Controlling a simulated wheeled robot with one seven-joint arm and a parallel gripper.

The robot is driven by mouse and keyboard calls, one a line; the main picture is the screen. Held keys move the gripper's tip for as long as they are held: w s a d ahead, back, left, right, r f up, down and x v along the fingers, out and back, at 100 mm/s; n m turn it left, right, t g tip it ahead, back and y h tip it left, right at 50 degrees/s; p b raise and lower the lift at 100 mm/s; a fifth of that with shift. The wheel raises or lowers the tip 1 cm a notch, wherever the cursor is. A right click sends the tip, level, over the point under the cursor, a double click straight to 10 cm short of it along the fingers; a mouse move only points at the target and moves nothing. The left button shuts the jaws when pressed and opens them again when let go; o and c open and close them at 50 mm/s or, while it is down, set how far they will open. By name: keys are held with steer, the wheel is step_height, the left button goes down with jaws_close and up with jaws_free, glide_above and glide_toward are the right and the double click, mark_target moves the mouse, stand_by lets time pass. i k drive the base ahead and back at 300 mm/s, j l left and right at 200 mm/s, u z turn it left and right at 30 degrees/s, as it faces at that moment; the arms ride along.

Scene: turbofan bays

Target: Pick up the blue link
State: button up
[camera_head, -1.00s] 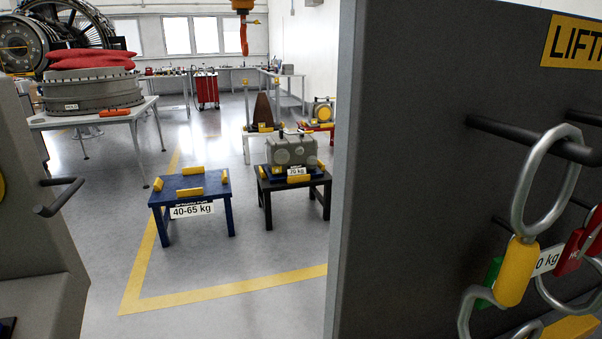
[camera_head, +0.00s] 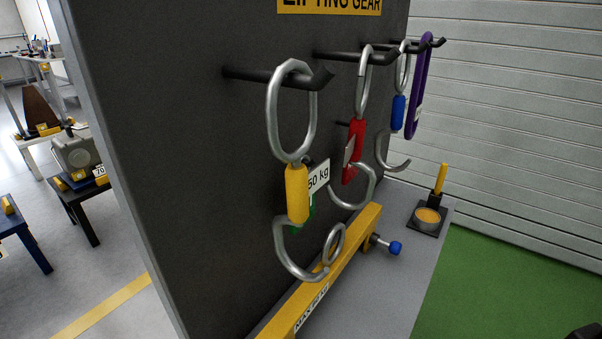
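The blue link (camera_head: 398,112) hangs from a black peg on the dark lifting gear board. It has a metal ring on top, a blue middle and a metal hook below. It is the farthest of the hook links, behind the red link (camera_head: 353,150) and the yellow link (camera_head: 297,195). A purple loop (camera_head: 420,85) hangs just to its right. My gripper cannot be made out; a dark shape at the bottom right corner is too cut off to name.
The dark board (camera_head: 180,130) stands at the left. A yellow beam (camera_head: 330,275) with a blue-ended knob (camera_head: 395,248) lies along its foot. A yellow-handled item on a black base (camera_head: 427,222) stands on the grey shelf. Green floor (camera_head: 480,285) is clear at the right.

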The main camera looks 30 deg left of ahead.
mark_target(400, 103)
steer(key=u, duration=0.45)
steer(key=l+u, duration=0.3)
steer(key=u, duration=0.15)
steer(key=k+l+u, duration=0.1)
steer(key=l+u, duration=0.15)
steer(key=u, duration=0.15)
steer(key=k+l+u, duration=0.15)
steer(key=u, duration=0.3)
steer(key=k+l, duration=0.2)
steer(key=l, duration=1.9)
